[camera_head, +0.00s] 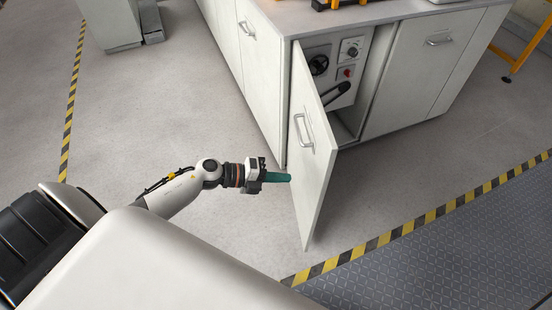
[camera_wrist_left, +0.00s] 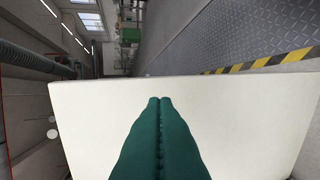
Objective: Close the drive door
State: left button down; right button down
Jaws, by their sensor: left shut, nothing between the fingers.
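The drive door (camera_head: 313,155) is a white panel standing open from the white cabinet, with a grey handle (camera_head: 303,132) on its outer face. Behind it the open compartment shows a control panel (camera_head: 333,70) with knobs. My left gripper (camera_head: 288,178) is shut and empty, its green fingertips at the door's outer face, below the handle. In the left wrist view the shut fingers (camera_wrist_left: 160,100) point at the white door (camera_wrist_left: 90,105), which fills much of the picture. I cannot tell whether they touch it. My right gripper is not in view.
The cabinet's other doors, at left (camera_head: 257,75) and right (camera_head: 422,70), are shut. A yellow-black floor stripe (camera_head: 370,245) runs in front of the open door beside a dark metal plate floor (camera_head: 450,255). Grey floor left of the door is clear.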

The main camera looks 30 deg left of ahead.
aim_at(323, 177)
pick_arm(q)
jog(key=x, duration=0.6)
jog(key=r+x, duration=0.1)
jog(key=x, duration=0.2)
jog(key=shift+w+d+p, duration=0.1)
jog(key=shift+p, duration=0.3)
